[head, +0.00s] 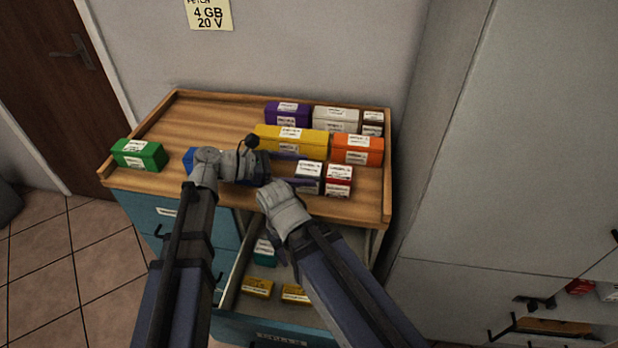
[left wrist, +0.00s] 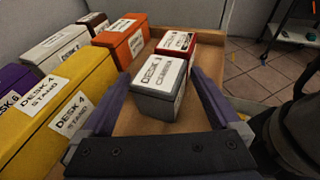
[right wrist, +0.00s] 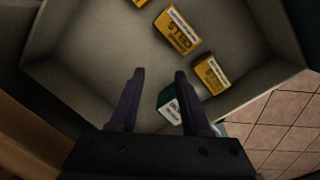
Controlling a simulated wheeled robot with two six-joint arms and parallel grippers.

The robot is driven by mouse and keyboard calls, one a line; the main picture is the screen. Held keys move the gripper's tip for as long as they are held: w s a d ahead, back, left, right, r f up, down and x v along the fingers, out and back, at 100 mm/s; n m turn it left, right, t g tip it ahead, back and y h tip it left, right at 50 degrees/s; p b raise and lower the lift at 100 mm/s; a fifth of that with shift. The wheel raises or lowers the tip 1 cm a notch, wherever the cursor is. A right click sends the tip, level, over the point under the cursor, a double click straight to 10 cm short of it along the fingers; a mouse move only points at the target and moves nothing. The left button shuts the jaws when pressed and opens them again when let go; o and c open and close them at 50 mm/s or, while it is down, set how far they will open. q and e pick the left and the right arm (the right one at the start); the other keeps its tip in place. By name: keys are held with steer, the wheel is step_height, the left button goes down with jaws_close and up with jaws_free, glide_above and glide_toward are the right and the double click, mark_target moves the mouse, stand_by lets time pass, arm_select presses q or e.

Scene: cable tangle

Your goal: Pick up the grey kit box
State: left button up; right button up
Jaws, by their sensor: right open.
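The grey kit box (head: 309,185) stands on the wooden cabinet top, left of a small red box.
The red box (head: 339,182) stands close beside the grey box. Yellow (head: 291,140), orange (head: 357,149), purple (head: 287,113) and whitish (head: 336,119) boxes stand behind. A green box (head: 139,155) is at left. The open drawer below holds yellow boxes (right wrist: 177,30). The left back of the top is clear.

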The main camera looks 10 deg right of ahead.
arm_select(q)
steer(key=c, duration=1.3)
steer(key=shift+c, duration=0.2)
steer(key=shift+r, duration=0.1)
step_height(320, 180, up, 12)
steer(key=p, duration=1.2)
steer(key=shift+w+f, duration=0.1)
steer(key=shift+f, duration=0.15)
